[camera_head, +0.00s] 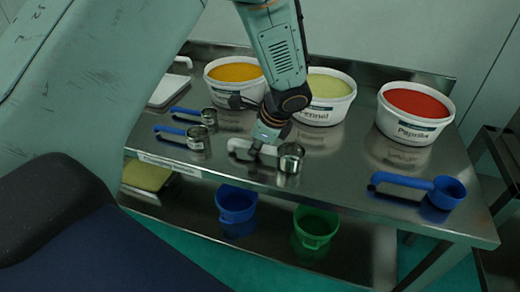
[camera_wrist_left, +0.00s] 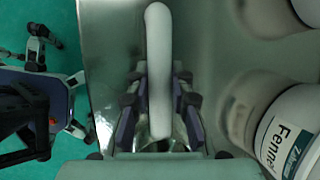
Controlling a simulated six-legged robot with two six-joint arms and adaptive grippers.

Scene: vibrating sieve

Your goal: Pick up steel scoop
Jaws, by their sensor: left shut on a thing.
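A steel scoop (camera_head: 290,158) with a steel cup and a white handle is near the front edge of the steel table (camera_head: 340,185). My left gripper (camera_head: 257,148) comes down from above and is shut on its white handle. In the left wrist view the handle (camera_wrist_left: 158,45) runs lengthwise between the fingers (camera_wrist_left: 160,105). I cannot tell whether the scoop still touches the table. Two more steel cups with blue handles, a farther one (camera_head: 209,117) and a nearer one (camera_head: 196,138), lie to the left. My right gripper is not in view.
Tubs of orange powder (camera_head: 235,82), fennel (camera_head: 322,105) and paprika (camera_head: 414,125) stand behind; the fennel tub (camera_wrist_left: 290,135) is right of my gripper in the wrist view. A blue scoop (camera_head: 447,192) lies at right. Blue (camera_head: 236,205) and green (camera_head: 315,228) buckets are below.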

